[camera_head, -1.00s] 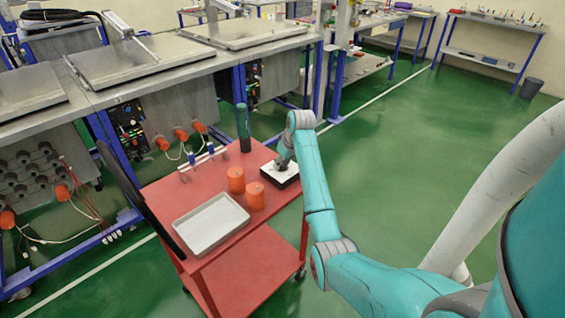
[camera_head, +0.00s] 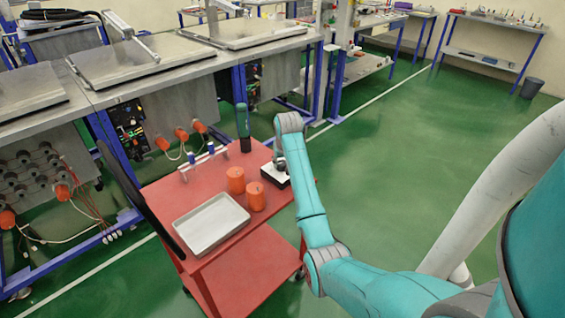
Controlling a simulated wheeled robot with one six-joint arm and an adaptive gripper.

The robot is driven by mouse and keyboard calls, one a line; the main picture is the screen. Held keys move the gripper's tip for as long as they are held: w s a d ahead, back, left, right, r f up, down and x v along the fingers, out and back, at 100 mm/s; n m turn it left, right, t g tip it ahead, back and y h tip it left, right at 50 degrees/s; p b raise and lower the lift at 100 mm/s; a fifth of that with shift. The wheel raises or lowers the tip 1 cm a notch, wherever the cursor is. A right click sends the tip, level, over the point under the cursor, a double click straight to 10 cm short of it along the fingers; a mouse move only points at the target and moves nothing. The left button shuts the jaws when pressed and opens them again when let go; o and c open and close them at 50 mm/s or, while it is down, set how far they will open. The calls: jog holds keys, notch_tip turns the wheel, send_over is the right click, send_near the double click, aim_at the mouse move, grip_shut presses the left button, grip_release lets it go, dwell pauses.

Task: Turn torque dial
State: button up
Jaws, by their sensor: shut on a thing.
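A small box (camera_head: 268,173) with a white top and black sides sits near the right edge of the red cart. My gripper (camera_head: 280,165) points down onto this box and is shut on a small part at its top, which I take to be the torque dial. The gripper and wrist hide the dial, so its shape and angle cannot be told.
The red cart (camera_head: 225,262) also holds two orange cylinders, one behind (camera_head: 235,180) and one in front (camera_head: 256,197), a grey tray (camera_head: 211,224), a rack (camera_head: 203,160) with blue-topped pieces and an upright dark green tool (camera_head: 243,122). A workbench (camera_head: 190,75) stands behind.

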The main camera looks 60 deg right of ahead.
jog(key=shift+m+g, duration=0.4)
jog(key=shift+m, duration=0.7)
jog(key=shift+h, duration=0.3)
jog(key=o, duration=1.1)
jog(key=shift+o, duration=0.2)
jog(key=v, duration=1.2)
